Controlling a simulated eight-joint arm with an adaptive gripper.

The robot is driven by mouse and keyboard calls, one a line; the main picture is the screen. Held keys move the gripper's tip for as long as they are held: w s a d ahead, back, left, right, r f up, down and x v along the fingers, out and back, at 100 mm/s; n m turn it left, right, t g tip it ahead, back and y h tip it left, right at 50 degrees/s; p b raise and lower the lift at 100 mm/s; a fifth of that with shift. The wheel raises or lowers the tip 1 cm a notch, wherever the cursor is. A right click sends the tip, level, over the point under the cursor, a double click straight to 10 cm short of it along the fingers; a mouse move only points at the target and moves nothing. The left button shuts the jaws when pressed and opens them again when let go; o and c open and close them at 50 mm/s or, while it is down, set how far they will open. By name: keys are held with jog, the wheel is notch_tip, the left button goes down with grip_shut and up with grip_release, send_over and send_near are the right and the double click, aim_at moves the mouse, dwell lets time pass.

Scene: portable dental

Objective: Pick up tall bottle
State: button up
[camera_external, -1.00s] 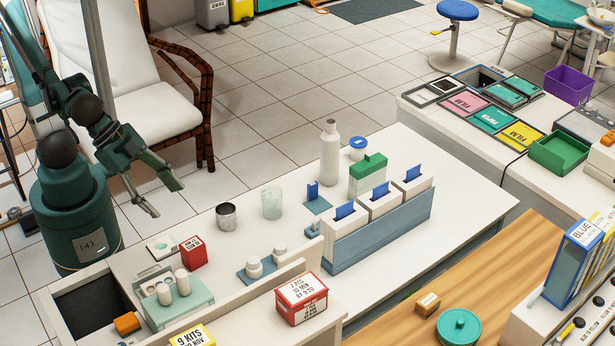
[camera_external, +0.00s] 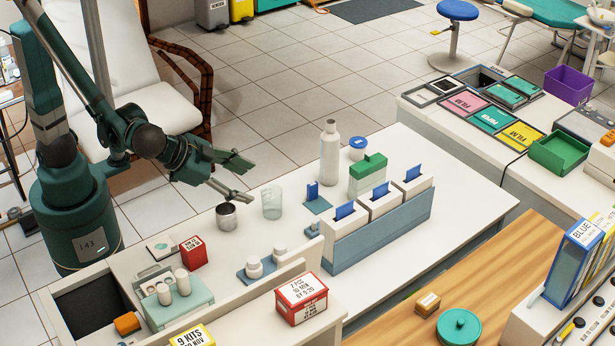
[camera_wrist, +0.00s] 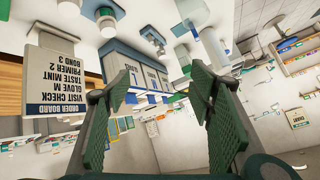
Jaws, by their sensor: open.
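The tall bottle (camera_external: 329,153) is pale grey-white with a narrow neck and stands upright on the white counter in the external view. My gripper (camera_external: 247,180) is open and empty, left of the bottle and apart from it. Its fingers point right, above and near the metal cup (camera_external: 227,215) and the clear glass (camera_external: 271,202). In the wrist view my gripper's two green textured fingers (camera_wrist: 160,100) are spread with nothing between them. I cannot surely pick out the bottle in that tilted view.
The clear glass stands between my gripper and the bottle. Right of the bottle are a blue-lidded jar (camera_external: 358,148), a green-topped box (camera_external: 368,174) and a blue-grey rack (camera_external: 385,228) of white boxes. A small blue stand (camera_external: 316,199) is in front. Counter behind the bottle is clear.

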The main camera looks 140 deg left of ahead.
jog(key=a+f+n+g+y, duration=0.2)
jog(key=a+n, duration=0.1)
jog(key=a, duration=0.6)
jog(key=a+f+n+g+y, duration=0.2)
jog(key=a+n, duration=0.1)
jog(key=a, duration=0.6)
jog(key=n+g+y, duration=0.2)
jog(key=n+g, duration=0.1)
send_near(326, 151)
jog(key=w+r, duration=0.2)
jog(key=w, duration=0.1)
jog(key=s+a+f+n, duration=0.1)
jog(key=s+a+f+n+g, duration=0.1)
jog(key=a, duration=0.1)
jog(key=s+a+f+g, duration=0.1)
jog(key=shift+s+a+f+n+y, duration=0.1)
jog(key=shift+a+f+n+y, duration=0.1)
jog(key=shift+n+y, duration=0.15)
jog(key=shift+s+a+f+n+g, duration=0.3)
jog(key=shift+s+f+n+g, duration=0.05)
jog(key=shift+g, duration=0.05)
jog(key=shift+a, duration=0.1)
jog(key=shift+x, duration=1.2)
jog(key=shift+s, duration=0.1)
jog(key=shift+r+b+x, duration=0.1)
jog(key=shift+b+x, duration=0.3)
jog(key=shift+x, duration=0.9)
jog(key=shift+r+b+x, duration=0.15)
jog(key=shift+b+x, duration=0.2)
jog(key=shift+x, duration=0.95)
